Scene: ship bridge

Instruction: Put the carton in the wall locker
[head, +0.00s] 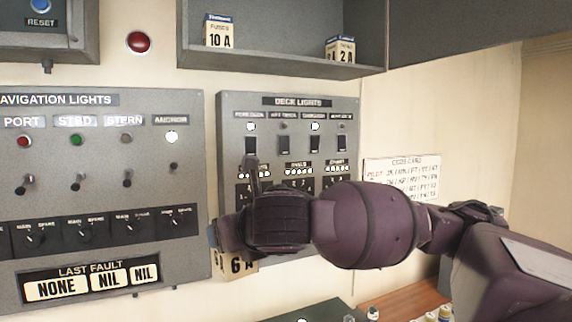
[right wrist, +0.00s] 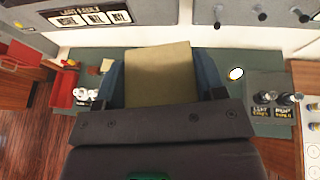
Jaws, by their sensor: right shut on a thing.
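The carton (head: 238,266), a small cream box marked 6 A, is in my right gripper (head: 222,238) in front of the grey wall panels. In the head view my wrist and gripper hide most of the carton. In the right wrist view the carton's plain tan face (right wrist: 158,72) sits between the two blue fingers, which are shut on it. The wall locker (head: 275,67) is an open grey compartment at the top, above and to the right of my gripper. My left gripper is not in view.
In the locker stand a 10 A carton (head: 219,32) at the left and 2 A cartons (head: 342,50) further right, with bare shelf between. The deck lights panel (head: 350,105) is behind my arm. A red bin (right wrist: 66,90) shows below.

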